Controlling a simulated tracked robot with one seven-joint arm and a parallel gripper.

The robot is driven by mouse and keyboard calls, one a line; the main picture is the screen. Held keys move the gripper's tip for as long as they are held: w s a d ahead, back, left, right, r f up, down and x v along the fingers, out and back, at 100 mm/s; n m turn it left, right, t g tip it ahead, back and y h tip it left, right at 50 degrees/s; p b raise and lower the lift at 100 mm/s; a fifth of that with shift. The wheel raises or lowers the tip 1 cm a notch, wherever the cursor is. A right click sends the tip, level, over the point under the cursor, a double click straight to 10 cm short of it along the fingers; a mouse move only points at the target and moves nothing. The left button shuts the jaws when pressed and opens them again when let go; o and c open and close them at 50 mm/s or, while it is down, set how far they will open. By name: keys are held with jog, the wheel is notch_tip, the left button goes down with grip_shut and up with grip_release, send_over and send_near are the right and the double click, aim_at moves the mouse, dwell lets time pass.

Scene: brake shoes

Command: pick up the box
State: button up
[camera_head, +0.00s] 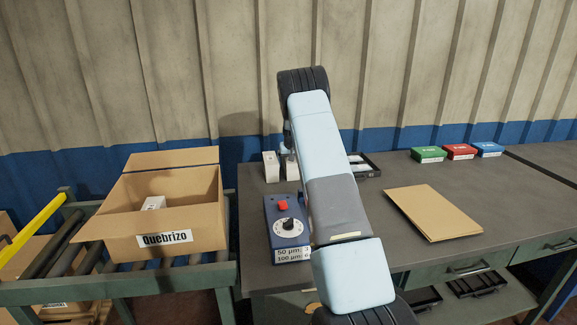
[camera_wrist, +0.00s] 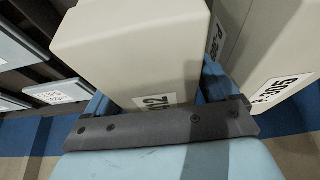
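Two small pale boxes stand side by side at the back of the table, a left one (camera_head: 270,167) and a right one (camera_head: 292,168). My gripper (camera_head: 287,150) is at the right one, partly hidden by my arm. In the wrist view a pale box with a partly hidden label (camera_wrist: 140,45) fills the space between the blue fingers of my gripper (camera_wrist: 165,97). Whether the fingers press on it does not show. A second pale box labelled P.305 (camera_wrist: 285,55) is just to the right. Another small white box (camera_head: 154,203) lies inside the open carton marked Quebrizo (camera_head: 190,240).
The carton sits on a roller conveyor (camera_head: 160,280) left of the table (camera_head: 400,180). A blue control box (camera_head: 287,228) with red button stands near the table's left edge. Folded cardboard (camera_head: 433,212) lies at the right. Green (camera_head: 429,154), red (camera_head: 460,151) and blue (camera_head: 488,149) boxes stand behind.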

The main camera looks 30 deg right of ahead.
jog(key=c, duration=1.4)
jog(key=shift+r, duration=0.2)
